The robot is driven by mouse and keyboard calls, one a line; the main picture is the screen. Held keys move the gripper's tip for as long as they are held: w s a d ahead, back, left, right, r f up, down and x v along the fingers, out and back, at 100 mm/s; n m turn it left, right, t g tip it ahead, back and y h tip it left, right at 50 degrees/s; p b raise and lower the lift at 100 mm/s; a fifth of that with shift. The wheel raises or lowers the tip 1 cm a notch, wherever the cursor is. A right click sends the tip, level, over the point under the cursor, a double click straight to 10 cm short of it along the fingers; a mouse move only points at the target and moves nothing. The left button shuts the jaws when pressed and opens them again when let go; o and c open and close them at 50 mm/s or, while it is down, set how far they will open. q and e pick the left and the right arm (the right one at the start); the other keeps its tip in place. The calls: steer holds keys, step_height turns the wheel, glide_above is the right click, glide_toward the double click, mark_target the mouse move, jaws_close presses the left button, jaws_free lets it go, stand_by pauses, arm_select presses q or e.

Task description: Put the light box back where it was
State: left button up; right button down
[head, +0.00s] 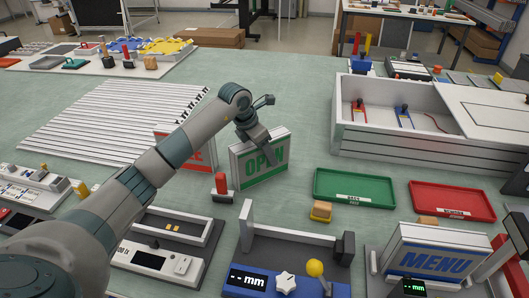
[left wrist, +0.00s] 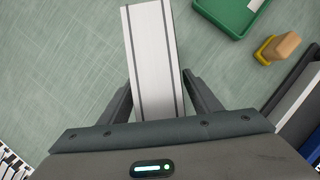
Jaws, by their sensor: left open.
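A white light box with green OPEN lettering (head: 262,160) stands upright on the green table near the middle of the head view. My left gripper (head: 256,135) is at its top edge. In the left wrist view the box's long white top (left wrist: 152,45) lies between the two open fingers of the left gripper (left wrist: 158,82), one finger on each side. I cannot tell whether they touch it. A second light box with red lettering (head: 203,156) stands behind my left arm, partly hidden. A third with blue MENU lettering (head: 440,262) stands at the front right. My right gripper is not in view.
A green tray (head: 355,188) and a red tray (head: 452,201) lie to the right. A red-handled tool (head: 221,188) stands just left of the OPEN box. Measuring fixtures (head: 290,245) fill the front. A slatted white panel (head: 110,120) lies at left, a large white case (head: 400,140) at right.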

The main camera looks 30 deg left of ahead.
mark_target(251, 142)
arm_select(q)
steer(key=b+v, duration=0.1)
steer(key=v, duration=0.5)
steer(key=shift+a+b, duration=0.15)
steer(key=shift+b, duration=0.25)
steer(key=b+v, duration=0.1)
steer(key=v, duration=0.5)
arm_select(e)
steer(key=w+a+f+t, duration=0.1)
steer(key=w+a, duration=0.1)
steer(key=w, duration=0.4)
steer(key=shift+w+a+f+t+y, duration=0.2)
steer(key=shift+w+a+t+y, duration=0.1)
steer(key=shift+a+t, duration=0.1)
arm_select(q)
steer(key=shift+f, duration=0.1)
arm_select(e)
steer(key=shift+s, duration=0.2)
